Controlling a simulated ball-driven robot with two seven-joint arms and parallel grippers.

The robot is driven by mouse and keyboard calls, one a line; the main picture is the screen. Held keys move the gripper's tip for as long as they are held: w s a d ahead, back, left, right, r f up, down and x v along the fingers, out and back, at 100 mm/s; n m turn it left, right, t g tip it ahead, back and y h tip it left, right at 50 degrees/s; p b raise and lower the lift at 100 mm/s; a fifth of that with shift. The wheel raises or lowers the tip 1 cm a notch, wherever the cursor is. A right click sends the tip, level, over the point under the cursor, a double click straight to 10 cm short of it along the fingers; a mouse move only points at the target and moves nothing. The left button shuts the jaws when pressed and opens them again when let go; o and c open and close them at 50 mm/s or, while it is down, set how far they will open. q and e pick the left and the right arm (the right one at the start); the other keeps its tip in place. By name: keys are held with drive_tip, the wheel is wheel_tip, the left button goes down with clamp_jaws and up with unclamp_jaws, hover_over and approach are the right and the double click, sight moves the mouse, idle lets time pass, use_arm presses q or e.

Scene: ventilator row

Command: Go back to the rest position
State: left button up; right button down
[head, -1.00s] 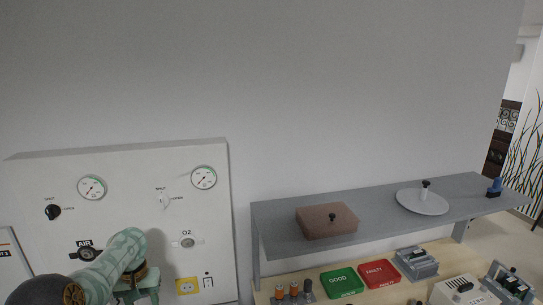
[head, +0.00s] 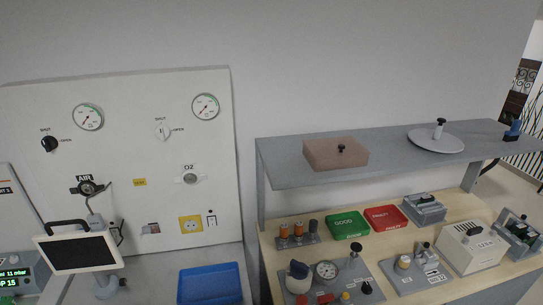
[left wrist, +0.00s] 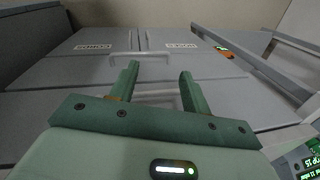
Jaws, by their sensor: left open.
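My left gripper (left wrist: 157,85) shows in the left wrist view, with its two green fingers apart and nothing between them. It faces grey cabinet fronts (left wrist: 75,75) with bar handles and small labels, and appears apart from them. Neither gripper shows in the head view now. My right gripper is in no view.
A gas wall panel (head: 130,170) with gauges stands at the left. A monitor on a stand (head: 78,252) and a blue tray (head: 210,284) are below it. A grey shelf (head: 385,158) hangs above a wooden bench (head: 375,248) with a green tray (head: 347,226) and several devices.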

use_arm(q)
drive_tip(key=s+d+f+m+b, duration=0.35)
drive_tip(key=s+f+b, duration=0.25)
drive_tip(key=s+f, duration=1.2)
drive_tip(key=s+d+f+h+b, duration=0.1)
drive_tip(key=s+d+f, duration=0.1)
drive_tip(key=s, duration=0.7)
drive_tip(key=s+d+f+m+t+h+b, duration=0.1)
drive_tip(key=s+d+f+b, duration=0.1)
drive_tip(key=s+d, duration=0.3)
drive_tip(key=s, duration=0.3)
drive_tip(key=shift+s, duration=0.4)
